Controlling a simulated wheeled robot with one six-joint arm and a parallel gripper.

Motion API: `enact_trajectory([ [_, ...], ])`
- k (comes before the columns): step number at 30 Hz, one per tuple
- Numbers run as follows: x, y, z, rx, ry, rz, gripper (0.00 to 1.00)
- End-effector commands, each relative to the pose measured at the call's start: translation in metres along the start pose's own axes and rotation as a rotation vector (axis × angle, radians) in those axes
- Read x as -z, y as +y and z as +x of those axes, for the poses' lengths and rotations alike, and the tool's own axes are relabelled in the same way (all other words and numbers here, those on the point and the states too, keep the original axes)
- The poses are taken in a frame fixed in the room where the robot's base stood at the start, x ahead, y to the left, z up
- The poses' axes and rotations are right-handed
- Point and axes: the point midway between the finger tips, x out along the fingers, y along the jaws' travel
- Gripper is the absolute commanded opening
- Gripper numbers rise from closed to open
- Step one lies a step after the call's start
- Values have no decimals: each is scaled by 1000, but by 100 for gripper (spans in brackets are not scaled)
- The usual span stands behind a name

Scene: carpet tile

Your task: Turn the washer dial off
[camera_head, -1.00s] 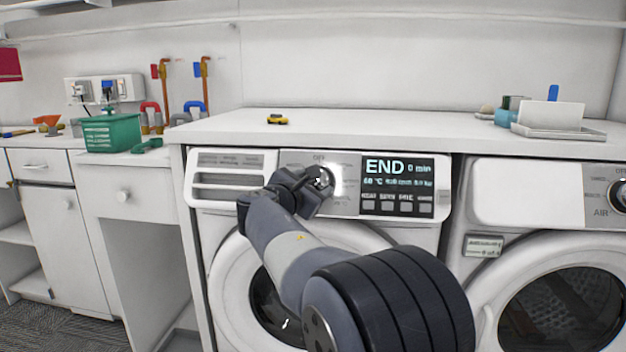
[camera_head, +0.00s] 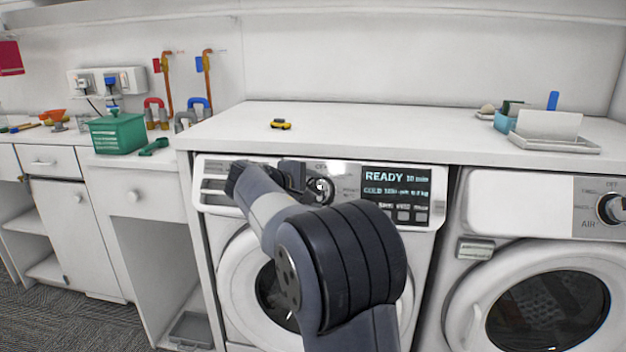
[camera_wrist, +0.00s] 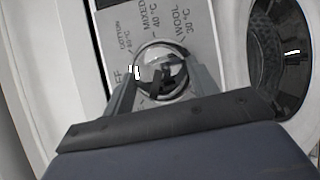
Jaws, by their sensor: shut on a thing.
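The washer dial (camera_head: 322,189) is a round shiny knob on the left washer's control panel, left of its display. My gripper (camera_head: 307,180) is at the dial, coming from the left and front. In the wrist view the dial (camera_wrist: 160,58) sits between the two fingers of my gripper (camera_wrist: 163,80), which are shut on it. Labels for COTTON, MIXED and WOOL show around it, with part of OFF at the left finger. I cannot tell which label the dial points to. The display (camera_head: 396,190) reads READY, with COLD below.
A white counter (camera_head: 400,131) runs above the washer, with a small yellow toy car (camera_head: 281,124) on it. A second machine (camera_head: 540,270) with its own dial (camera_head: 611,208) stands at the right. A green basket (camera_head: 118,134) is on the left counter.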

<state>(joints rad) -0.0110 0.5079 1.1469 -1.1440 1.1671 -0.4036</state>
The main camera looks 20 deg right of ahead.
Motion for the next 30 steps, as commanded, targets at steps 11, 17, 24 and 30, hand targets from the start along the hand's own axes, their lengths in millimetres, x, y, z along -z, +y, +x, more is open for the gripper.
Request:
enact_trajectory([
  [11,-3,8,-1,175,15,312,33],
  [17,-4,9,0,265,25,480,33],
  [24,-5,10,1,373,35,675,33],
  [30,-6,10,2,450,42,815,33],
])
